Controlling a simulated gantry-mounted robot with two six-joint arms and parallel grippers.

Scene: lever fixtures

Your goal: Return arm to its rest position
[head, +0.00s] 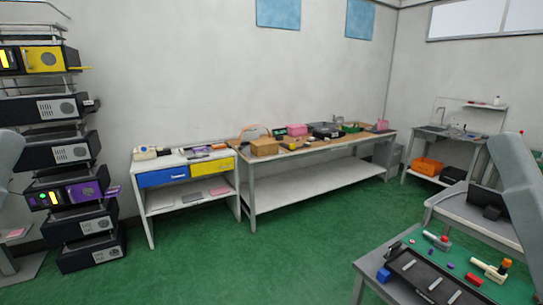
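Neither of my grippers is in view. Only grey links of my arms show at the left and right picture edges in the head view. A green-topped table (433,262) stands at the bottom right. On it is a white lever-like fixture (436,240) with a red end. A cream fixture (490,269) with an orange knob lies nearer the right edge. A black tray (420,277) holds light bar-shaped pieces. My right arm link hides part of the area at the right.
A blue block (384,274) and small purple and red pieces are on the green table. A rack of dark devices (70,155) stands at left. A white desk (165,161) and a long workbench (310,180) line the back wall. The green floor between is clear.

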